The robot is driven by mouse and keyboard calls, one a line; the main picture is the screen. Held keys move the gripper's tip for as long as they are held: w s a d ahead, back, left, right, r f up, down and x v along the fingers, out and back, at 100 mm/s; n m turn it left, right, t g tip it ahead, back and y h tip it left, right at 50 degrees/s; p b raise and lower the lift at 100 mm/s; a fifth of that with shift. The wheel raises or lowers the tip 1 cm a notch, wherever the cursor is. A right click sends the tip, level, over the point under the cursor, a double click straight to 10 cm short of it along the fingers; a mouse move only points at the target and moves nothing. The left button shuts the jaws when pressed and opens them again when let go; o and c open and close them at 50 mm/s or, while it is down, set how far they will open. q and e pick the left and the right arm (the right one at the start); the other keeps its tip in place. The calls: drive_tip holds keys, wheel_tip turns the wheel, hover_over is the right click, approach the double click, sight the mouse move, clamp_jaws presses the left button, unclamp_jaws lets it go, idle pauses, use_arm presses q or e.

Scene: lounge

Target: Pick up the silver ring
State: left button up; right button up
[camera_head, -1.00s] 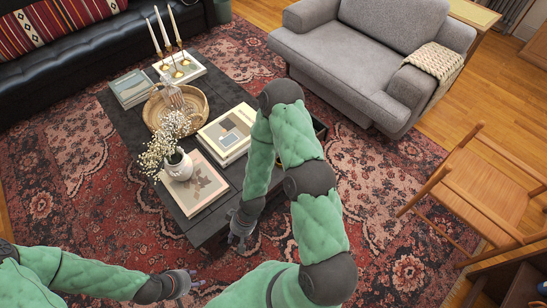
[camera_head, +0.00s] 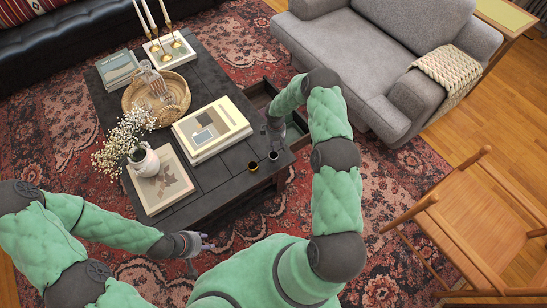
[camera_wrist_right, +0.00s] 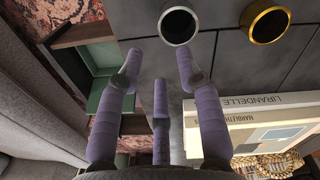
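The silver ring (camera_wrist_right: 179,24) lies on the dark coffee table top (camera_wrist_right: 220,65), at the top of the right wrist view. In the head view the silver ring (camera_head: 273,156) is a tiny dark circle near the table's near right edge. My right gripper (camera_wrist_right: 160,62) has its fingers spread and nothing between them. In the head view my right gripper (camera_head: 274,128) is just beyond the silver ring. My left gripper (camera_head: 205,242) has its fingers apart and is empty, in front of the table.
A gold ring (camera_wrist_right: 266,22) lies just right of the silver one. Stacked books (camera_head: 212,130) lie left of my right gripper. A green-lined drawer (camera_head: 262,92) stands open at the table's right side. A flower vase (camera_head: 144,161) and wicker tray (camera_head: 180,85) are farther left.

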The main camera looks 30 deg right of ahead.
sight(276, 154)
wheel_tip(276, 154, down, 2)
drive_tip(key=shift+d+f, duration=0.1)
wheel_tip(276, 154, down, 5)
drive_tip(key=b, duration=0.2)
drive_tip(key=shift+s+f+b, duration=0.1)
drive_tip(key=shift+s+b, duration=0.05)
drive_tip(key=shift+b, duration=0.2)
clamp_jaws()
